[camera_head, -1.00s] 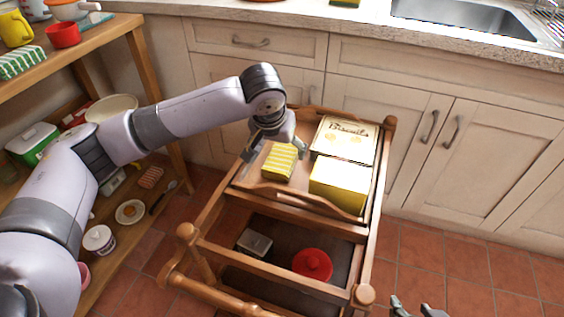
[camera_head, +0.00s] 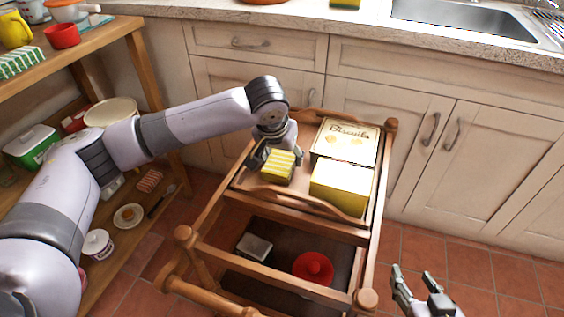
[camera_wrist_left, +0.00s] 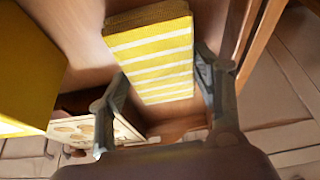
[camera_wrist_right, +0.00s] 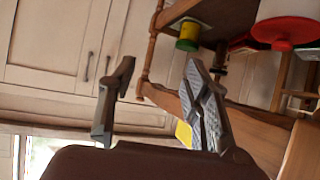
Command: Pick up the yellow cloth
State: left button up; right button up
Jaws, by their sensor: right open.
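The yellow cloth (camera_head: 278,167), striped with white and folded into a block, lies on the trolley's top tray (camera_head: 250,186). In the left wrist view the cloth (camera_wrist_left: 152,60) shows between the two fingers. My left gripper (camera_head: 277,158) is low over the cloth with its fingers spread, one on each side; the left wrist view shows it too (camera_wrist_left: 163,70). The fingertips are close to the cloth's sides; I cannot tell whether they touch. My right gripper (camera_head: 413,273) is open and empty, low at the right of the trolley; its fingers also show in the right wrist view (camera_wrist_right: 160,62).
A yellow box (camera_head: 340,184) and a biscuit tin (camera_head: 346,138) stand right of the cloth on the tray. A red lidded pot (camera_head: 313,267) and a metal tin (camera_head: 254,247) are on the level below. Wooden shelves (camera_head: 105,45) stand left, cabinets (camera_head: 390,105) behind.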

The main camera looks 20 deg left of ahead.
pick_arm(q)
jog(key=c, duration=0.7)
jog(key=shift+r, duration=0.1)
jog(key=shift+r, duration=0.15)
notch_tip(320, 180, up, 6)
jog(key=shift+r+p, duration=0.1)
jog(key=shift+p, duration=1.05)
notch_tip(320, 180, up, 4)
jog(key=p, duration=0.1)
notch_tip(320, 180, up, 6)
jog(key=r+p, duration=0.1)
jog(key=p, duration=0.1)
send_over(282, 159)
jog(key=shift+r, duration=1.2)
pick_arm(e)
jog(key=s+d+f+g+h, duration=0.1)
jog(key=s+d+f+g, duration=0.1)
jog(key=s, duration=0.4)
jog(key=s+d+f+g+h, duration=0.1)
jog(key=s+d+f+g, duration=0.1)
jog(key=s+f+g, duration=0.3)
jog(key=shift+s+d+f+g, duration=0.15)
jog(key=shift+s+f+g, duration=0.05)
jog(key=shift+s+g, duration=0.45)
